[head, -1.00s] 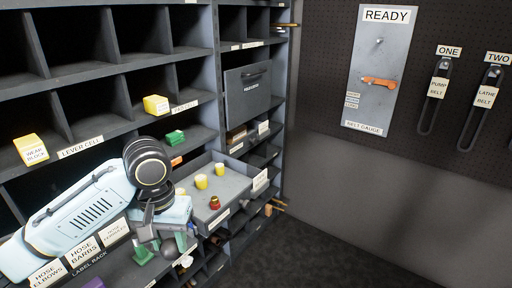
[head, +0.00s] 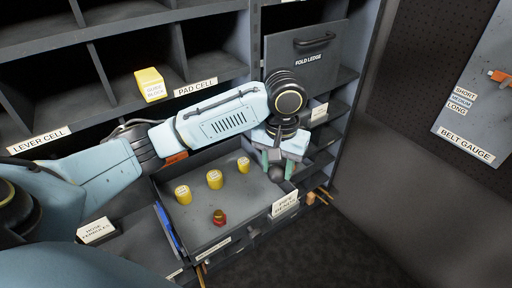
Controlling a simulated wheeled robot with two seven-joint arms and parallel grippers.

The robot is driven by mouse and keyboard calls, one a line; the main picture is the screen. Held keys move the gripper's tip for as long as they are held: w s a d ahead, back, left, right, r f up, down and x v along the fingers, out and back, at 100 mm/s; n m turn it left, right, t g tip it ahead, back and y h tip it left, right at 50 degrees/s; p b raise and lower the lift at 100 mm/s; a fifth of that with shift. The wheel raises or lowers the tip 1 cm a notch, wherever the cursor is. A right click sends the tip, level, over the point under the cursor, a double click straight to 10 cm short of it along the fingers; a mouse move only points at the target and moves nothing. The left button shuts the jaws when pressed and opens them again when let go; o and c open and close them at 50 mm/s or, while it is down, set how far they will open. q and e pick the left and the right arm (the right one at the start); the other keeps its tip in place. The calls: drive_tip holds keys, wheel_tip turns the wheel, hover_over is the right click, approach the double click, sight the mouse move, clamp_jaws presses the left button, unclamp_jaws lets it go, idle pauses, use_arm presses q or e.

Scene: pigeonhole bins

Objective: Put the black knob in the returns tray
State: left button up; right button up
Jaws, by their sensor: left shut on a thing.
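My left gripper (head: 277,168) is shut on a dark round knob (head: 277,174), which shows between its green fingertips. The gripper points down near the right back corner of a pulled-out grey tray (head: 242,220). I cannot tell how high the knob is, or whether it is over the tray or just past its side. In the tray are three yellow cylinders (head: 214,180) and a small red piece (head: 219,217). I can read no returns label on it; a card at its front right corner (head: 285,205) seems to read "PIPE BENDS". My right gripper is not in view.
Dark pigeonhole shelves stand behind, with a yellow block (head: 150,84) in the pad cell. A grey "FOLD LEDGE" panel (head: 305,62) is upright above my gripper. Open floor lies at lower right.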

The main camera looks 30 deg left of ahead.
use_arm(q)
drive_tip(key=w+a+f+n+p, duration=0.2)
drive_tip(key=a+f+n+p, duration=0.4)
drive_tip(key=a+n+p, duration=0.2)
drive_tip(key=shift+w+a+p, duration=0.25)
drive_tip(key=shift+a+p, duration=0.4)
drive_tip(key=shift+p, duration=0.6)
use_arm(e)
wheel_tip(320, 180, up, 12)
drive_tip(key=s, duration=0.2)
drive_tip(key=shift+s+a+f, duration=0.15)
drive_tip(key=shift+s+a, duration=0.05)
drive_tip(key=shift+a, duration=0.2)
use_arm(q)
drive_tip(key=shift+f, duration=0.1)
wheel_tip(320, 180, down, 9)
drive_tip(key=b, duration=0.2)
drive_tip(key=shift+d+b, duration=0.1)
drive_tip(key=shift+b, duration=0.3)
drive_tip(key=shift+f+b, duration=0.4)
drive_tip(key=shift+f, duration=0.3)
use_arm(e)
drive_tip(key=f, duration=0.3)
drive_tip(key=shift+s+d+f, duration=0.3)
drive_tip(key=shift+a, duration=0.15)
